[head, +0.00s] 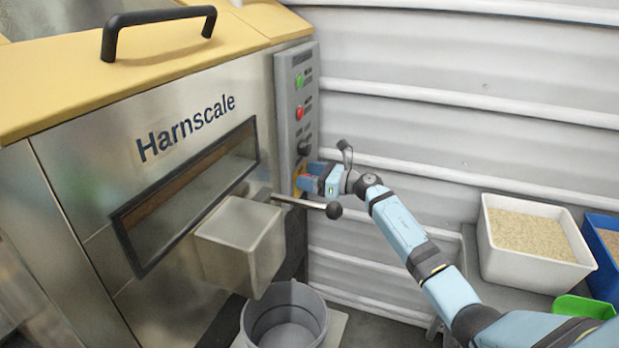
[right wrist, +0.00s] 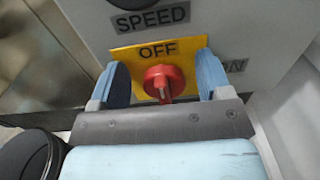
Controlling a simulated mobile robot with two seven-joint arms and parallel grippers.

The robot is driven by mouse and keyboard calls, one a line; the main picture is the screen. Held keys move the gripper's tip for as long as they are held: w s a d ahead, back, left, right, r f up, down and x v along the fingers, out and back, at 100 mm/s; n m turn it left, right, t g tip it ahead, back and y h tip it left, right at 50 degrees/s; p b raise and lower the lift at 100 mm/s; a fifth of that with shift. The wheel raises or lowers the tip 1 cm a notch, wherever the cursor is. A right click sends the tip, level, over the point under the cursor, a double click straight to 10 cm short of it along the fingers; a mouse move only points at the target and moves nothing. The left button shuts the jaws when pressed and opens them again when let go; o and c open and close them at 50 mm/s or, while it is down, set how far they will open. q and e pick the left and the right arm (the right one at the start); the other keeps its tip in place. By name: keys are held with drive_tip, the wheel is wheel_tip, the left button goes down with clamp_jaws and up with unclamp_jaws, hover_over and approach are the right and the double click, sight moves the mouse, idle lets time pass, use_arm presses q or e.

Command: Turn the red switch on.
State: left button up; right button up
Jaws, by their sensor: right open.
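The red switch (right wrist: 164,82) is a rotary knob on a yellow plate (right wrist: 128,56) marked OFF above it, in the right wrist view. My right gripper (right wrist: 163,80) is open, with one blue finger on each side of the knob and gaps between, so it does not grip it. In the head view my right gripper (head: 308,180) is at the lower part of the grey control panel (head: 283,110) and largely covers the switch. Part of the lettering right of the plate is hidden by a finger. My left gripper is not in view.
A lever with a black ball (head: 334,210) sticks out just below my right gripper. A metal spout box (head: 240,240) hangs over a grey bucket (head: 287,318). A green button (head: 299,80) and a red button (head: 300,113) sit higher on the panel. A white tray (head: 487,225) stands at right.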

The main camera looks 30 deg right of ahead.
drive_tip(key=c, duration=0.9)
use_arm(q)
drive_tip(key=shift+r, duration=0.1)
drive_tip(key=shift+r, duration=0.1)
